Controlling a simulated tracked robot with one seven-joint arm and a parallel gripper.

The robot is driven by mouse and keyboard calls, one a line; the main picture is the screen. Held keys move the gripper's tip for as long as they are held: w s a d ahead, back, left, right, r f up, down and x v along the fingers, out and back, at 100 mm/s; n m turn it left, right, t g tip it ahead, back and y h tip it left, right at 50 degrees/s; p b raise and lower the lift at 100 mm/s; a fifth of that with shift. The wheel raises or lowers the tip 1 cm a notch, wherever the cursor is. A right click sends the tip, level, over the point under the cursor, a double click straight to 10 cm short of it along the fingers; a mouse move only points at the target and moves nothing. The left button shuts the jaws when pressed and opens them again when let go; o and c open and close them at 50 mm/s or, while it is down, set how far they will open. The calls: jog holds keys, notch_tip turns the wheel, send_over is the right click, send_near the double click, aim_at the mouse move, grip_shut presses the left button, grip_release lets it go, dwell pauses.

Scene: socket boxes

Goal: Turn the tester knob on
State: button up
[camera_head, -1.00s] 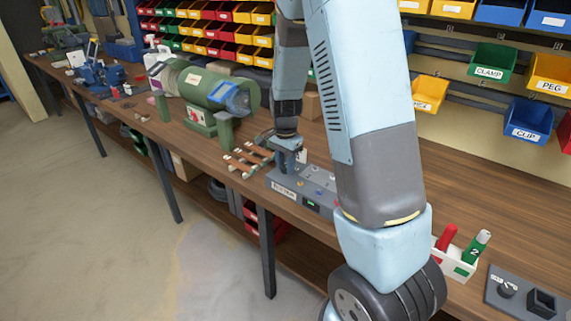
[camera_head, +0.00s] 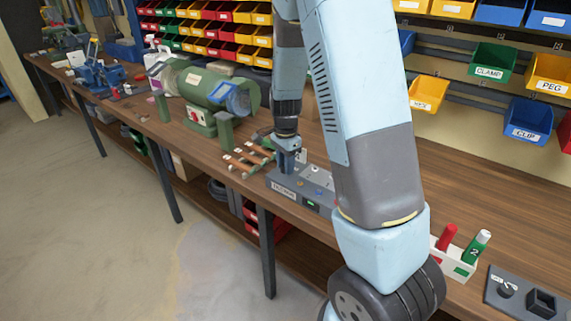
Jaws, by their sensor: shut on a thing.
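A grey box (camera_head: 312,193) with a white label, small coloured parts on top and a small green spot on its front stands on the bench. The label is too small to read surely. My gripper (camera_head: 287,168) points down over the left part of this box, shut on a small part there that the fingers mostly hide. I cannot tell if this part is a knob. A dark panel (camera_head: 519,310) at the lower right carries a dark round knob (camera_head: 506,290) with a small white label beside it and a square black socket (camera_head: 540,302). My gripper is far from that panel.
A white holder (camera_head: 462,269) with a red and a green handle stands left of the panel. Copper-coloured bars (camera_head: 247,160) lie left of the grey box, near a green machine (camera_head: 198,92). My arm hides part of the bench (camera_head: 455,200).

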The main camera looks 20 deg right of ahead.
jog(key=o, duration=1.1)
jog(key=shift+a, duration=0.1)
jog(key=shift+c, duration=0.2)
notch_tip(320, 180, up, 14)
jog(key=shift+f, duration=0.15)
jog(key=s+r+n+t, duration=0.2)
jog(key=s+r+n, duration=0.2)
jog(key=s, duration=0.4)
jog(key=s+r+n+t, duration=0.1)
jog(key=s+r+n, duration=0.4)
jog(key=s, duration=0.4)
jog(key=s+r+n+t, duration=0.2)
jog(key=s+r+n, duration=0.2)
jog(key=s, duration=0.4)
jog(key=shift+s+r+n+t, duration=0.3)
jog(key=shift+s+n, duration=0.1)
jog(key=shift+n, duration=0.3)
